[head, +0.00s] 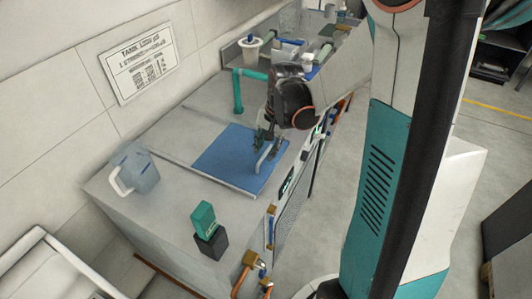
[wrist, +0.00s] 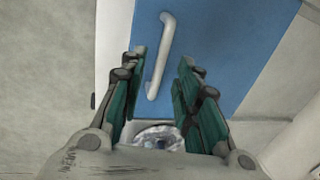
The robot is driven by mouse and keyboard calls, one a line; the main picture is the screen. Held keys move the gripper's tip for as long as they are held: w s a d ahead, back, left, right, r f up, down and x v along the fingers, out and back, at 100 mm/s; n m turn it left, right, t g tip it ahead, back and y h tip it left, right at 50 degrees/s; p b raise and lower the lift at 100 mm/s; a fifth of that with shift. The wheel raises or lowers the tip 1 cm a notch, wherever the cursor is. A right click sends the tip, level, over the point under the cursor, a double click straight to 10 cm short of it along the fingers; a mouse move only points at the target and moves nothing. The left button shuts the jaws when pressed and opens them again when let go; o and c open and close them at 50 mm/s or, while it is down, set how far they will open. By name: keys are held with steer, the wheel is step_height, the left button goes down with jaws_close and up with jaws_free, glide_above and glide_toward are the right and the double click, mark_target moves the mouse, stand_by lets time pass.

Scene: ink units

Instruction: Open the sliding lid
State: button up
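The sliding lid (head: 226,157) is a flat blue panel on top of the grey ink unit. A pale bar handle (head: 264,158) stands on it near its right side. In the wrist view the blue lid (wrist: 215,40) fills the upper middle, and the handle (wrist: 160,55) runs upright, slightly tilted. My gripper (head: 266,143) is over the lid close to the handle. In the wrist view my gripper (wrist: 160,72) has its green fingers spread apart, with the lower part of the handle between them, nearer the left finger. I cannot tell whether a finger touches it.
A grey jug (head: 138,172) stands on the unit's top at the left. A green item on a dark block (head: 206,230) stands at the front corner. A teal pipe (head: 238,92) rises behind the lid, near a white cup (head: 250,52). Valves and pipes (head: 250,262) line the unit's front.

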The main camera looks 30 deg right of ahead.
steer(key=shift+w+f, duration=0.15)
steer(key=shift+f, duration=0.55)
jaws_close()
steer(key=w+a, duration=0.3)
steer(key=w, duration=0.2)
steer(key=w+a, duration=0.3)
steer(key=w, duration=0.2)
steer(key=w+a, duration=0.4)
steer(key=shift+w, duration=0.4)
